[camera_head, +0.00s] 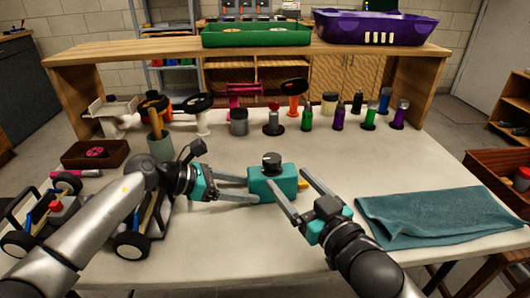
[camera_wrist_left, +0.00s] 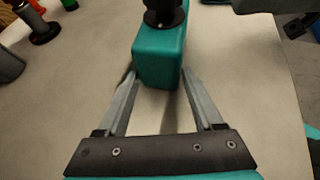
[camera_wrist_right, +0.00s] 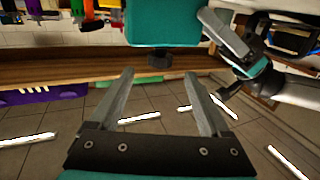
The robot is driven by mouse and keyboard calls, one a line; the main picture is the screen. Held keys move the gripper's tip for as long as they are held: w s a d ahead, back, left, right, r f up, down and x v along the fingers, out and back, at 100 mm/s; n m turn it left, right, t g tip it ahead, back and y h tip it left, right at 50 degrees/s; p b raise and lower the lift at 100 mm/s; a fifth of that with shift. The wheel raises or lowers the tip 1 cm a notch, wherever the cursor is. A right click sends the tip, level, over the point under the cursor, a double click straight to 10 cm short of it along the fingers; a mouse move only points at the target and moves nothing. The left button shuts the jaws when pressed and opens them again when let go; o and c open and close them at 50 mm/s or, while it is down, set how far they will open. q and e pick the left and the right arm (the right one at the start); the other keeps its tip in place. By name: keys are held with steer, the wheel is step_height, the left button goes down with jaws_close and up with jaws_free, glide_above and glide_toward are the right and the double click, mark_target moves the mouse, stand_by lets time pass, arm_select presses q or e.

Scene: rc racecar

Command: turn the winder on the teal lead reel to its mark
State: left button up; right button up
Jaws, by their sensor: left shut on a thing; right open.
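The teal lead reel (camera_head: 258,186) is a boxy teal block standing on the white table in front of me. It also shows in the left wrist view (camera_wrist_left: 158,58) and at the top of the right wrist view (camera_wrist_right: 160,25). Its black winder (camera_head: 271,162) sits on top as a round knob; it shows in the right wrist view too (camera_wrist_right: 160,59). I cannot make out a mark. A small yellow piece (camera_head: 303,184) shows at the reel's right side. My left gripper (camera_head: 248,190) is shut on the reel's left end. My right gripper (camera_head: 287,176) is open and empty, its fingers near the reel and winder.
A teal cloth (camera_head: 430,218) lies at the right. A toy car chassis (camera_head: 130,244) stands at the left beside my left arm. Several spools and bottles line the back, below a wooden shelf (camera_head: 150,52) holding a green tray (camera_head: 257,40) and purple basket (camera_head: 375,30).

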mark_target(267, 156)
steer(key=x, duration=1.1)
steer(key=shift+w+a, duration=0.2)
steer(key=shift+w, duration=0.1)
steer(key=shift+c, duration=0.2)
jaws_close()
